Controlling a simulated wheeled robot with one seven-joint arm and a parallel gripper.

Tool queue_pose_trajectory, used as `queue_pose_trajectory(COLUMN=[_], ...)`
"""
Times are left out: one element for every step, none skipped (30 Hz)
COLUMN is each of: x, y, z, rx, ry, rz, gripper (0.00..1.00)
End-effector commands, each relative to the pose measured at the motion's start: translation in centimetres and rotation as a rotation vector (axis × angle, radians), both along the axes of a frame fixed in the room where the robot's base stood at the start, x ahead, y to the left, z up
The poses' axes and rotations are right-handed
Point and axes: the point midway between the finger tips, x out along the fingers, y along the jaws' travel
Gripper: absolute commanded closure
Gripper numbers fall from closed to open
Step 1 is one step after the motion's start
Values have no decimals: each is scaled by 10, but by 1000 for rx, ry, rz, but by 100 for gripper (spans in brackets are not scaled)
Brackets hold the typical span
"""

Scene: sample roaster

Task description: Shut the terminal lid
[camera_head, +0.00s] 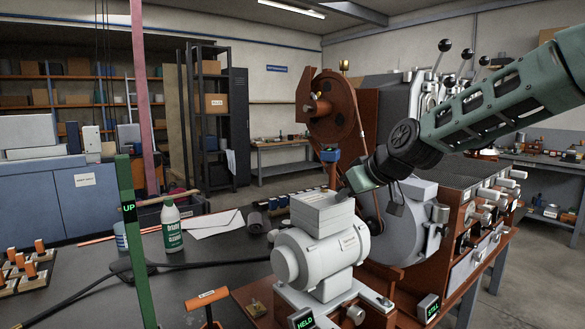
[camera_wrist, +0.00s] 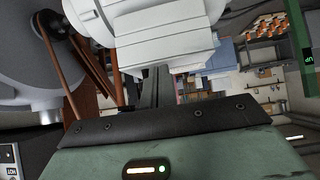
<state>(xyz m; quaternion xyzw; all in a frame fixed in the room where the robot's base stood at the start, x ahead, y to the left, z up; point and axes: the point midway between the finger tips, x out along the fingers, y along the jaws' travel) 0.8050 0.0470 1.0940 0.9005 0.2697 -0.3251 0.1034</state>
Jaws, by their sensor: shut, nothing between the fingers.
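The pale grey motor (camera_head: 318,258) stands on a bench at front centre, with a boxy terminal housing on top. The terminal lid (camera_head: 320,199) is the light, ribbed plate on that housing; it lies over the top, and I cannot tell whether it is flush. The housing also shows upside down at the top of the wrist view (camera_wrist: 165,45). My gripper (camera_head: 345,191) is shut and empty, at the lid's right edge; whether it touches is not clear.
A brown-red machine with a large wheel (camera_head: 327,108) and levers stands close behind and right of my arm. A green post marked UP (camera_head: 131,215) rises at left.

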Motion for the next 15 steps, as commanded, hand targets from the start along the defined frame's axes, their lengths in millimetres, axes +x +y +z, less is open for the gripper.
queue_pose_trajectory(x=[-5,-5,-6,-5,-5,-5,-5,-5,-5,-5,-5,-5,-5,-5,-5], y=[-3,-3,-4,-4,-4,-4,-5,-5,-5,-5,-5,-6,-6,-6,-6], z=[-19,-21,-24,-25,-26,-28,-29,-29,-30,-30,-30,-31,-31,-31,-31], rx=[-6,-6,-7,-7,-6,-7,-8,-7,-7,-7,-7,-8,-8,-7,-7], ry=[34,36,38,39,40,41,41,41,41,41,41,41,41,42,42], rz=[2,3,4,3,3,3,2,1,0,0,0,0,0,0,0], gripper=[100,100,100,100,100,100,100,100,100,100,100,100,100,100,100])
